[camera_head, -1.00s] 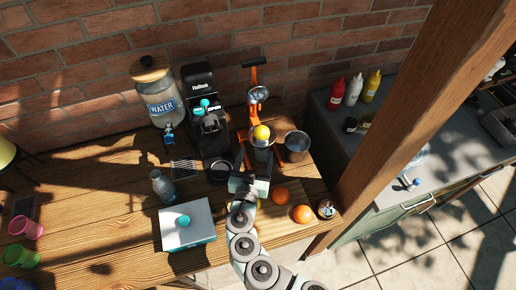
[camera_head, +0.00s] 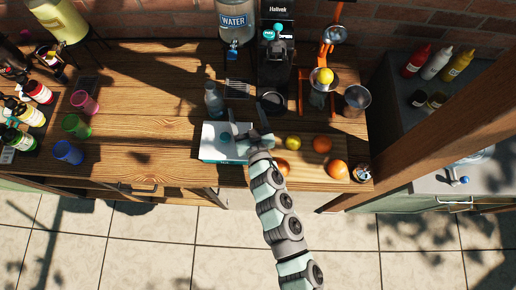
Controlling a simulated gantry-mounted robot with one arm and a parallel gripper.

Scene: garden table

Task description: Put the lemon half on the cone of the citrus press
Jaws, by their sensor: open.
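The citrus press (camera_head: 304,92) has an orange frame and a metal cup, and stands at the back right of the wooden table. The yellow lemon half (camera_head: 323,76) sits at the top of the press's cup, where the cone is; the cone itself is hidden. My gripper (camera_head: 249,122) is open and empty, to the left and in front of the press, apart from the lemon half. It is over or beside the right edge of a white box; its height is hard to tell.
A yellow-green fruit (camera_head: 293,142) and several oranges (camera_head: 322,145) lie in front of the press. A metal pot (camera_head: 356,98) is right of it. A bottle (camera_head: 213,98) and the white box (camera_head: 217,144) stand left of my gripper. A wooden post (camera_head: 440,120) rises at right.

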